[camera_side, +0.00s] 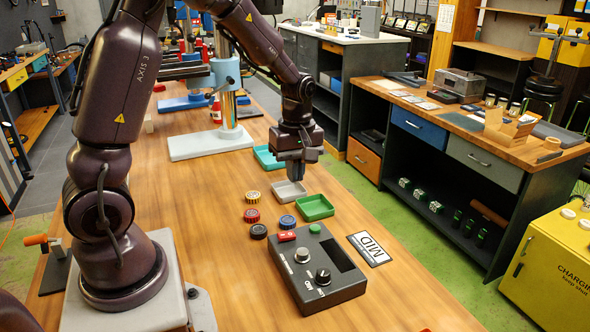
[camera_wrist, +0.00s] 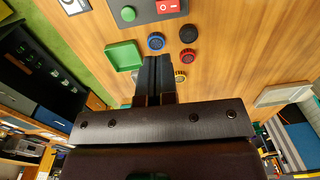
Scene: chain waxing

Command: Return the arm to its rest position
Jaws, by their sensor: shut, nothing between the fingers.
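My gripper (camera_side: 292,178) hangs from my dark brown arm, pointing down above the wooden bench near the grey tray. In the wrist view, my gripper (camera_wrist: 158,60) shows its two dark fingers pressed together with nothing between them. Below it on the bench are several round pucks: a yellow one (camera_side: 253,196), a red one (camera_side: 251,215), a black one (camera_side: 259,231) and a blue one (camera_side: 287,222). They also show in the wrist view. The grey tray (camera_side: 289,193) is partly hidden behind the fingers in the side view.
A dark control box (camera_side: 316,268) with knobs and buttons stands in front, beside a MID plate (camera_side: 369,249). A green tray (camera_side: 315,207) and a teal tray (camera_side: 268,158) flank the grey tray. A blue-headed stand (camera_side: 228,110) rises behind. The bench's left middle is clear.

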